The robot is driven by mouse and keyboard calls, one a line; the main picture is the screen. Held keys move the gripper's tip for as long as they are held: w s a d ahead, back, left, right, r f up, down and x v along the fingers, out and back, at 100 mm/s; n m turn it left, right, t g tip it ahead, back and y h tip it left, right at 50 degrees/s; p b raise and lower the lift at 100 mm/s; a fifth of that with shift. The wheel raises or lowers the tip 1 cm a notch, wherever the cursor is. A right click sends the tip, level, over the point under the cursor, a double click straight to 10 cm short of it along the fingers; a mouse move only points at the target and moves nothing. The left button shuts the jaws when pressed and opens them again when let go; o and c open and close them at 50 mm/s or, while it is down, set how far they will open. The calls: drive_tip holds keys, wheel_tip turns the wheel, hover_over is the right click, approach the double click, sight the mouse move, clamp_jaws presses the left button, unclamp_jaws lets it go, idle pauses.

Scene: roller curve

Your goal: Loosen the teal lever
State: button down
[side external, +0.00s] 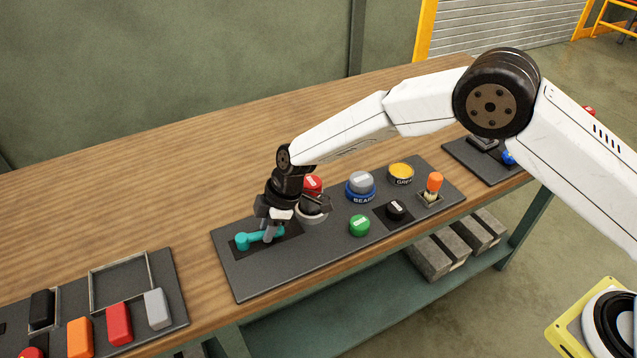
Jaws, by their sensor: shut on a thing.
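The teal lever (248,239) lies on a dark square plate at the left end of the dark grey panel (240,280). Its rounded end is at the left, and its bar runs right toward my gripper. My gripper (268,236) points down at the right part of the lever and is shut on its bar. The fingers and the gripper body hide part of the lever, so its right end is hard to make out.
Close by on the panel are a red knob (313,184), a grey knob on a blue ring (361,182), a green knob (359,226), a black knob (396,210), a yellow cap (401,172) and an orange-topped stick (435,183). A tray of coloured blocks (180,308) stands left. Bare wooden table (110,215) lies behind.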

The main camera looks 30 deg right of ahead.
drive_tip(key=shift+w+d, duration=0.1)
idle(0.4)
drive_tip(key=shift+c, duration=2.4)
unclamp_jaws()
drive_tip(key=shift+r, duration=0.1)
drive_tip(key=shift+v, duration=3.8)
